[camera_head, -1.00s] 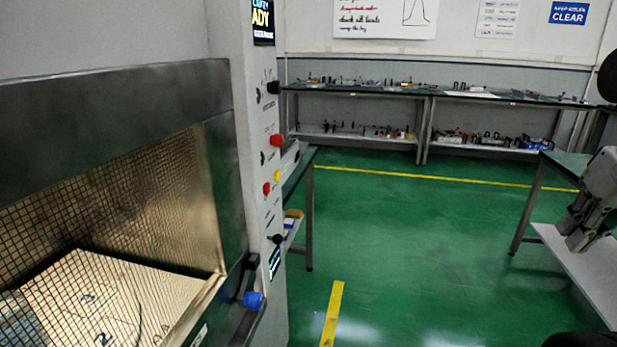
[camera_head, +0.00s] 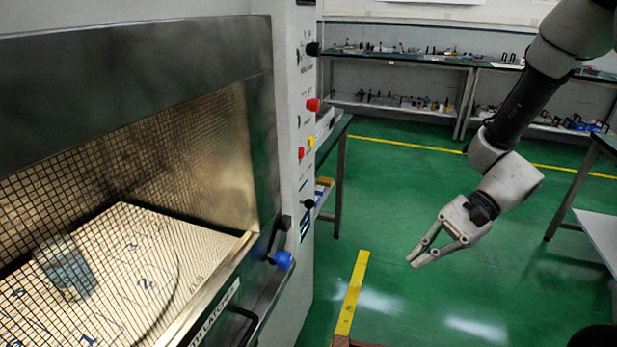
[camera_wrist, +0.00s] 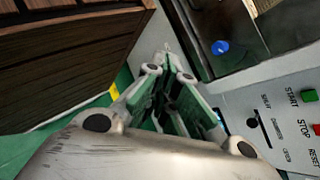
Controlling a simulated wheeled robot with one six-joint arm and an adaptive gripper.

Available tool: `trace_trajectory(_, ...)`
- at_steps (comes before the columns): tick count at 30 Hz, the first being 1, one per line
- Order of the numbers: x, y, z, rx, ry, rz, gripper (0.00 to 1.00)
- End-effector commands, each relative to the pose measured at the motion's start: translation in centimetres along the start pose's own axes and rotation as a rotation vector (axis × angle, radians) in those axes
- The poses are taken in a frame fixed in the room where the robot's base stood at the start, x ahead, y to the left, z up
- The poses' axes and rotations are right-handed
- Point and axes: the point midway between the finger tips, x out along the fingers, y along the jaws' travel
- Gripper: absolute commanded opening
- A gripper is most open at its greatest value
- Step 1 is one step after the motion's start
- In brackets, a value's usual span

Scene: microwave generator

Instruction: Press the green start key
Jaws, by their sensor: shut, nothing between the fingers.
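The green start key (camera_wrist: 309,96) shows at the right edge of the wrist view, beside the word START on a light grey panel (camera_wrist: 240,98). A red key (camera_wrist: 317,130) by the word STOP is cut off by the frame edge. I cannot make out the green key in the head view, where the panel (camera_head: 303,110) is seen nearly edge-on. My gripper (camera_head: 414,263) is shut and empty over the green floor, right of the machine and apart from it. In the wrist view its fingertips (camera_wrist: 168,50) point away from the keys.
The machine's mesh door (camera_head: 110,225) has a blue knob (camera_head: 283,260) at its edge. Red (camera_head: 313,105) and yellow (camera_head: 311,141) knobs stick out of the panel. A wooden slatted thing (camera_wrist: 70,55) is at the upper left of the wrist view. Benches (camera_head: 400,58) line the back wall.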

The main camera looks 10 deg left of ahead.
Motion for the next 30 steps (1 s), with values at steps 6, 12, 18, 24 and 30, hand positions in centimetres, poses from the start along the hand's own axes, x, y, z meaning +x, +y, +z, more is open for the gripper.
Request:
trace_trajectory(6,5.3,-10.0,-2.8,0.343,-0.235,-0.343,0.00)
trace_trajectory(12,3.0,-19.1,-3.8,0.470,-0.366,-0.653,0.00)
trace_trajectory(18,0.9,-22.5,-3.3,0.513,-0.447,-0.779,0.00)
trace_trajectory(24,0.9,-22.4,-3.1,0.525,-0.460,-0.773,0.00)
trace_trajectory(30,1.0,-22.6,-3.0,0.524,-0.459,-0.771,0.00)
